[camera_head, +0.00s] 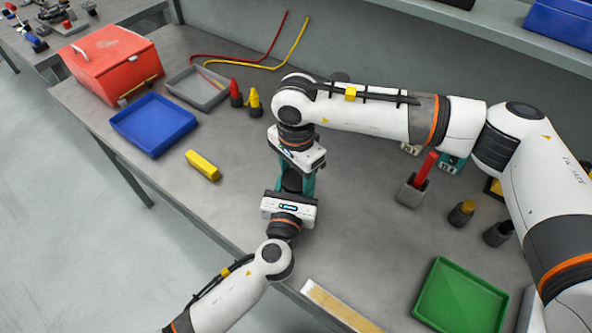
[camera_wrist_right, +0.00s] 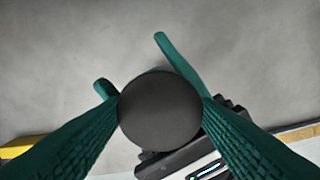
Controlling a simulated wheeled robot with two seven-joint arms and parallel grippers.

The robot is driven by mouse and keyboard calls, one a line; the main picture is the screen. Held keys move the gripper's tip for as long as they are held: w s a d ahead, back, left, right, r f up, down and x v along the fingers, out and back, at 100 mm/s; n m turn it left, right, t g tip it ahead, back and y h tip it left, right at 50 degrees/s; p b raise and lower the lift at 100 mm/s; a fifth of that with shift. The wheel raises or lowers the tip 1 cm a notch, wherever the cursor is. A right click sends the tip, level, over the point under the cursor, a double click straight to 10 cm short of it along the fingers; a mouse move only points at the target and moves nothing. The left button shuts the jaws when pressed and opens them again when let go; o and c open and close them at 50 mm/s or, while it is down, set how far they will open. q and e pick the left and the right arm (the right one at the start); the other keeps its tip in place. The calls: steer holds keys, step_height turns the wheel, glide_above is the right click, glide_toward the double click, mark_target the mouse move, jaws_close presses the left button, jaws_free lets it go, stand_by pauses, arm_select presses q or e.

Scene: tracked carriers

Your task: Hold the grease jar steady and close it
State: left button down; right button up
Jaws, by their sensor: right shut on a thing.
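The grease jar (camera_head: 291,183) is dark and stands between my two grippers on the grey bench, mostly hidden by them in the head view. My right gripper (camera_head: 297,171) points down from above. In the right wrist view its green fingers are shut on the jar's round dark lid (camera_wrist_right: 160,112). My left gripper (camera_head: 291,193) reaches in level from the near side. Its fingertips show on both sides of the jar below the lid in the right wrist view, and it looks shut on the jar's body. Whether the lid is seated cannot be seen.
A blue tray (camera_head: 154,125), yellow block (camera_head: 203,165), grey tray (camera_head: 190,79) and red box (camera_head: 108,62) lie to the left. Small red and yellow bottles (camera_head: 254,102) stand behind. A grey holder (camera_head: 411,191), dark bottles (camera_head: 461,214) and green tray (camera_head: 460,297) are at the right.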

steer(key=shift+m, duration=0.6)
steer(key=o, duration=1)
steer(key=shift+c, duration=0.2)
steer(key=shift+r, duration=0.15)
steer(key=shift+r, duration=2.15)
steer(key=shift+c, duration=0.5)
